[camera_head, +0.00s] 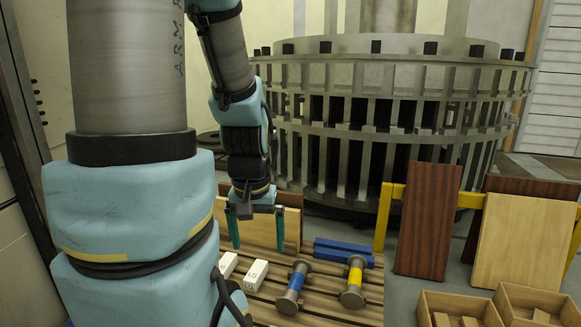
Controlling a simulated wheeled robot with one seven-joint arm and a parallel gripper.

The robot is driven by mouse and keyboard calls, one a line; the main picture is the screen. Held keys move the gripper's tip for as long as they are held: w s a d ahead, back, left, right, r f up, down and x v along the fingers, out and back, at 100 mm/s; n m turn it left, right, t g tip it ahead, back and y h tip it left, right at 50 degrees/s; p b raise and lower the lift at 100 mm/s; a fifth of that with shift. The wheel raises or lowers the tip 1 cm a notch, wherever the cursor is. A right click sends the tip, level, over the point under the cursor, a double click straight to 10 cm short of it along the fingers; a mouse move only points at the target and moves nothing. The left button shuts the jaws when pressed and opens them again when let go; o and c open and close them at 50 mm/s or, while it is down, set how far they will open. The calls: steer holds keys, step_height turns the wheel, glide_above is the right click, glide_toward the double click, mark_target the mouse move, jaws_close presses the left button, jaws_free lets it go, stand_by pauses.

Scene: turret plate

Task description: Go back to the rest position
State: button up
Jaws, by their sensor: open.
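My gripper (257,232) hangs below my blue-and-grey arm near the picture's centre, pointing down. Its two teal fingers are spread apart with nothing between them. It is over the back of a slatted wooden surface (330,313), in front of an upright wooden board (291,222). My arm's large near links fill the left and hide part of the surface.
White blocks (256,275), a blue-banded spool (294,287), a yellow-banded spool (354,283) and a blue bar (343,252) lie on the slats. A large slatted metal drum (395,120) stands behind. Boards (428,220) lean on a yellow rail (470,200); wooden boxes (455,303) sit front right.

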step_height(320, 180, up, 21)
steer(key=p, duration=1.8)
steer(key=shift+f, duration=0.15)
